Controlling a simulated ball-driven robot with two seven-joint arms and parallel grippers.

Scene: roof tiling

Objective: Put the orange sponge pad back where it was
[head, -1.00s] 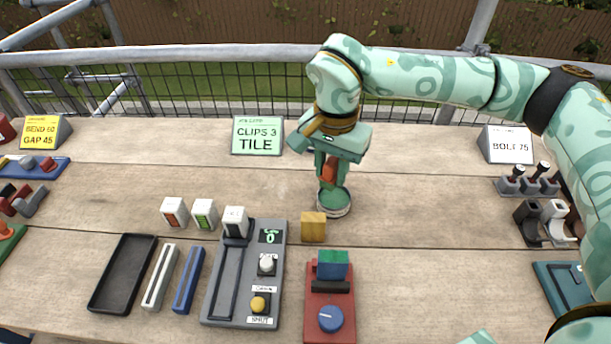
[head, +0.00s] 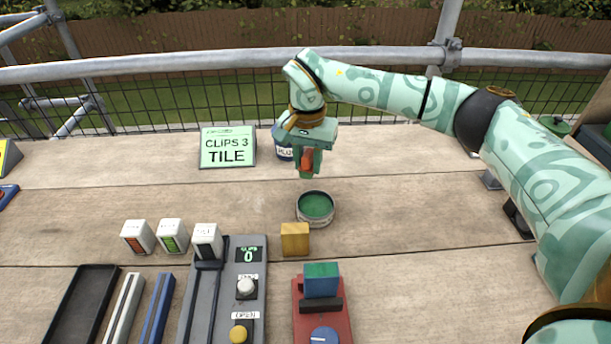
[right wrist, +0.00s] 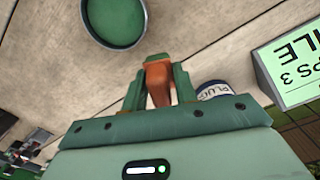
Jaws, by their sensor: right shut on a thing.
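My right gripper (head: 308,172) is shut on the orange sponge pad (head: 306,164), holding it in the air behind and above a round open tin (head: 316,208) with green inside. In the right wrist view the orange pad (right wrist: 159,84) shows between the two green fingers, partly hidden by them. The tin (right wrist: 116,18) appears at the top left there, apart from the pad. My left gripper is not in view.
A blue-labelled pot (head: 283,147) stands just behind my right gripper, beside the "CLIPS 3 TILE" sign (head: 228,148). A yellow block (head: 295,239), a grey slider panel (head: 222,290) and a red device (head: 322,312) stand in front. The boards right of the tin are clear.

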